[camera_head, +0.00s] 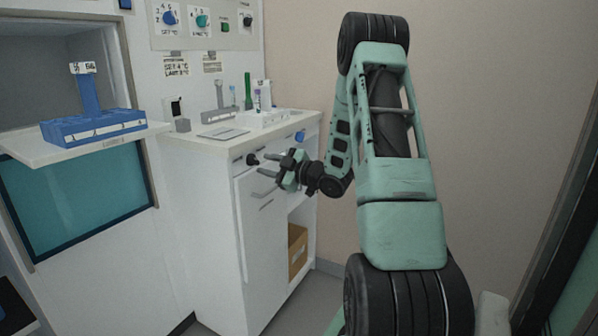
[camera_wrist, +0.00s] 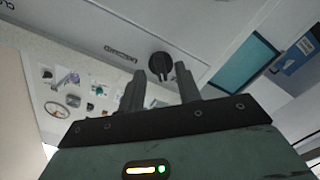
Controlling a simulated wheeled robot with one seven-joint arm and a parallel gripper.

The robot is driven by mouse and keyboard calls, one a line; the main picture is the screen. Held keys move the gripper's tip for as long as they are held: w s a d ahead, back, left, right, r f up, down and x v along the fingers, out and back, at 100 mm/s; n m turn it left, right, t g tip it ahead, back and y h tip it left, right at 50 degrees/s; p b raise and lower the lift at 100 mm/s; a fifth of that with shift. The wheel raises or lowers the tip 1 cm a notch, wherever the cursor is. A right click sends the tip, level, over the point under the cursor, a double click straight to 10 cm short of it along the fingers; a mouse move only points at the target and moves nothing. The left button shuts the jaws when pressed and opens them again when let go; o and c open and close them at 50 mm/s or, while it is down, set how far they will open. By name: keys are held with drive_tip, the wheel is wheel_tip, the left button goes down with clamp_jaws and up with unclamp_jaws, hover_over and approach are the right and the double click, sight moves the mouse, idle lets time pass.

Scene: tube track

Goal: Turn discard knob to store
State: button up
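The discard knob (camera_head: 252,160) is a small black knob on the upper front of the white cabinet in the head view. In the wrist view the black knob (camera_wrist: 160,66) shows just beyond my fingertips, roughly between them, with a dark upside-down label (camera_wrist: 121,55) beside it that appears to read DISCARD. My gripper (camera_head: 266,164) is open in front of the cabinet, its fingers pointing at the knob. In the wrist view the two fingers of my gripper (camera_wrist: 161,74) are spread with nothing held. I cannot tell whether a fingertip touches the knob, nor read its setting.
A blue knob (camera_head: 299,136) sits farther right on the cabinet front. A drawer or door handle (camera_head: 265,201) is below. The cabinet top (camera_head: 185,140) holds a white rack, a green tube and a grey stand. A blue tube rack (camera_head: 92,127) stands on a shelf at left.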

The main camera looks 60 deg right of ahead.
drive_tip(key=s+d, duration=0.1)
drive_tip(key=s, duration=1.4)
drive_tip(key=shift+s+p, duration=0.15)
drive_tip(key=shift+p, duration=0.15)
drive_tip(key=shift+d, duration=0.1)
drive_tip(key=w+a+f+g, duration=0.1)
drive_tip(key=w+a+g, duration=0.3)
drive_tip(key=w+a, duration=0.9)
drive_tip(key=a+f+m+g, duration=0.2)
drive_tip(key=a+g, duration=0.3)
drive_tip(key=a, duration=1.4)
drive_tip(key=s+a+g, duration=0.5)
drive_tip(key=s+a, duration=0.5)
drive_tip(key=a, duration=0.3)
drive_tip(key=s+a+g, duration=0.2)
drive_tip(key=s+a, duration=0.1)
drive_tip(key=s, duration=0.5)
drive_tip(key=s+a+g, duration=0.2)
drive_tip(key=s+a, duration=0.1)
drive_tip(key=s, duration=0.6)
wheel_tip(320, 180, up, 22)
drive_tip(key=w+p, duration=0.1)
drive_tip(key=p, duration=2)
drive_tip(key=shift+d+n+h+p, duration=0.2)
drive_tip(key=shift+n+h+p, duration=0.1)
